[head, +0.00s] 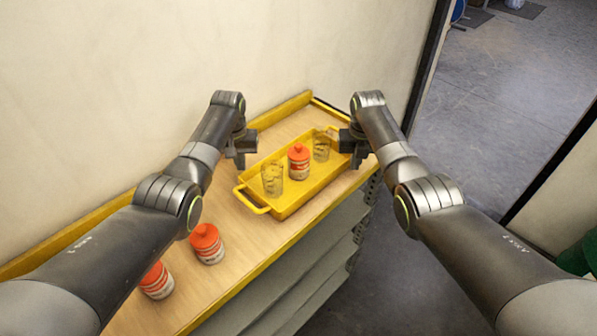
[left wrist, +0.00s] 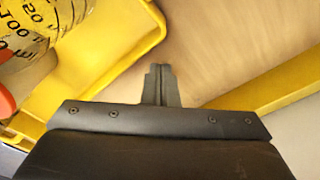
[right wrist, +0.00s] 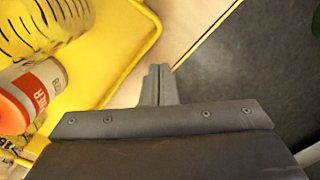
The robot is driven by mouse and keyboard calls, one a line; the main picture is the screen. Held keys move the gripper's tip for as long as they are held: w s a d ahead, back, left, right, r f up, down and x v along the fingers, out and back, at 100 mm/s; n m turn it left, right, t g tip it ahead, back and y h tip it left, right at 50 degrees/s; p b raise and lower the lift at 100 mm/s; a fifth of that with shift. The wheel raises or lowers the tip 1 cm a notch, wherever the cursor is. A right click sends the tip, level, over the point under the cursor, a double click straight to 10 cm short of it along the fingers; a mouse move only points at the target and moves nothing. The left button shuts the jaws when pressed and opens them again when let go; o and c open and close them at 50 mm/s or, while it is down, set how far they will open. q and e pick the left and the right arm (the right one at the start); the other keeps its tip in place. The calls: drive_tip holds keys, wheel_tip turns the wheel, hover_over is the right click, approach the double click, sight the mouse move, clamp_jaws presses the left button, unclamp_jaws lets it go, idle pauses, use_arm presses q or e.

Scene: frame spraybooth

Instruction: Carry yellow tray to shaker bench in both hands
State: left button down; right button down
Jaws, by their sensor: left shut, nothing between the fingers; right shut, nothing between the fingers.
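The yellow tray (head: 297,198) sits on the wooden bench top and has a loop handle at its near left end. It holds two clear graduated cups, one near (head: 272,180) and one far (head: 321,147), with a red-lidded jar (head: 299,162) between them. My left gripper (head: 240,160) is shut and empty beside the tray's left long side. In the left wrist view its fingers (left wrist: 160,84) are over bare wood beside the tray rim (left wrist: 150,30). My right gripper (head: 352,158) is shut and empty at the tray's right far side. In the right wrist view its fingers (right wrist: 158,84) are beside the tray rim (right wrist: 148,28).
Two more red-lidded jars, (head: 207,243) and (head: 157,281), stand on the near left of the bench (head: 255,237). A yellow ledge edges the bench along the pale wall (head: 130,90). Grey shelving (head: 310,262) is below. Open grey floor (head: 480,110) lies to the right.

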use_arm(q)
drive_tip(key=shift+d+r, duration=0.15)
drive_tip(key=shift+d, duration=0.55)
use_arm(e)
drive_tip(key=shift+a+r, duration=0.15)
drive_tip(key=shift+a, duration=0.4)
drive_tip(key=shift+a, duration=0.1)
